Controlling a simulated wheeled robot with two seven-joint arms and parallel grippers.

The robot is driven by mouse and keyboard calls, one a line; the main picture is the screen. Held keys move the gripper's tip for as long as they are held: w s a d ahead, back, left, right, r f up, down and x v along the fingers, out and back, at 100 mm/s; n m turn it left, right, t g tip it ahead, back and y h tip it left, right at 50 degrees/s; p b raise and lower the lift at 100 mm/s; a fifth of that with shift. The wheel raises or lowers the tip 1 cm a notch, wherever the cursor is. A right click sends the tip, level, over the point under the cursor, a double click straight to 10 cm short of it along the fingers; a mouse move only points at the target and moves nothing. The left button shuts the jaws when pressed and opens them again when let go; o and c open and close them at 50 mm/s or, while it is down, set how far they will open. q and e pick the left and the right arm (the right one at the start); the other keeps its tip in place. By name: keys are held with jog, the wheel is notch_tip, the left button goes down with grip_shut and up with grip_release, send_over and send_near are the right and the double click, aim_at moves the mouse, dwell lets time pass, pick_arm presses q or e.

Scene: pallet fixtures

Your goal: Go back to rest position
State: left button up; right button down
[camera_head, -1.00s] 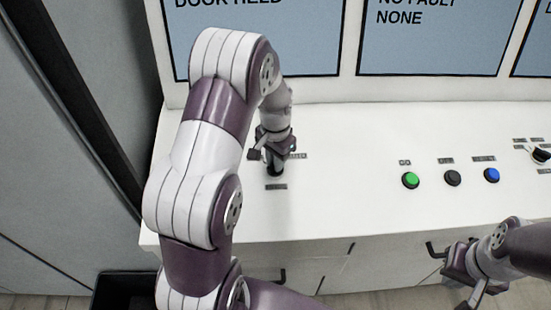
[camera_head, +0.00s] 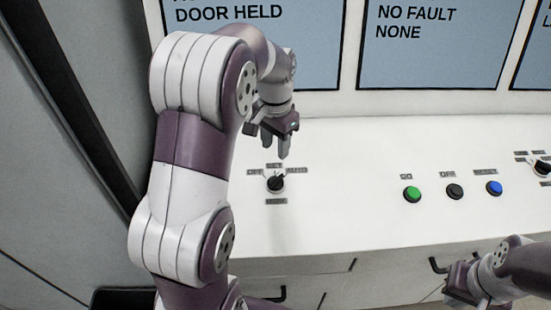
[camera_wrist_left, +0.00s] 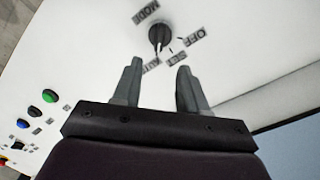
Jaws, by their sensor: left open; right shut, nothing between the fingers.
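My left gripper (camera_head: 277,145) is open and empty, pointing down above and behind a black rotary mode knob (camera_head: 276,184) on the white console. It is clear of the knob. In the left wrist view the open fingers (camera_wrist_left: 155,85) show with a gap between them, and the knob (camera_wrist_left: 160,36) lies beyond the tips among its labels, MODE, OFF and SET among them. My right gripper (camera_head: 458,290) is at the lower right, in front of the console's front face, shut and empty.
The white console (camera_head: 340,200) carries a green button (camera_head: 411,194), a black button (camera_head: 454,191), a blue button (camera_head: 494,188) and another knob (camera_head: 542,168) at the right. Screens reading DOOR HELD (camera_head: 240,60) and NO FAULT NONE (camera_head: 430,50) stand behind. A grey wall (camera_head: 60,190) is close on the left.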

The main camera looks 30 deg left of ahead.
pick_arm(q)
jog(key=shift+w+a+r, duration=0.1)
jog(key=shift+r, duration=0.7)
pick_arm(e)
jog(key=shift+w+r, duration=0.1)
jog(key=shift+r, duration=0.65)
pick_arm(q)
jog(key=s+d+f+n+b, duration=0.1)
jog(key=s+d+f+b, duration=0.2)
jog(key=s+f, duration=0.1)
jog(key=s+d+f+t+b, duration=0.1)
jog(key=s+d+f+b, duration=0.2)
jog(key=s+f, duration=0.2)
jog(key=s+d+f+n+b, duration=0.1)
jog(key=s+d+f+b, duration=0.1)
jog(key=s+f, duration=0.3)
jog(key=shift+s+d+f+n+b, duration=0.15)
jog(key=shift+d+f+n+b, duration=0.2)
jog(key=shift+f+b, duration=0.4)
jog(key=shift+w+r, duration=0.1)
jog(key=shift+w, duration=0.2)
pick_arm(e)
notch_tip(320, 180, down, 10)
pick_arm(q)
jog(key=shift+s, duration=0.1)
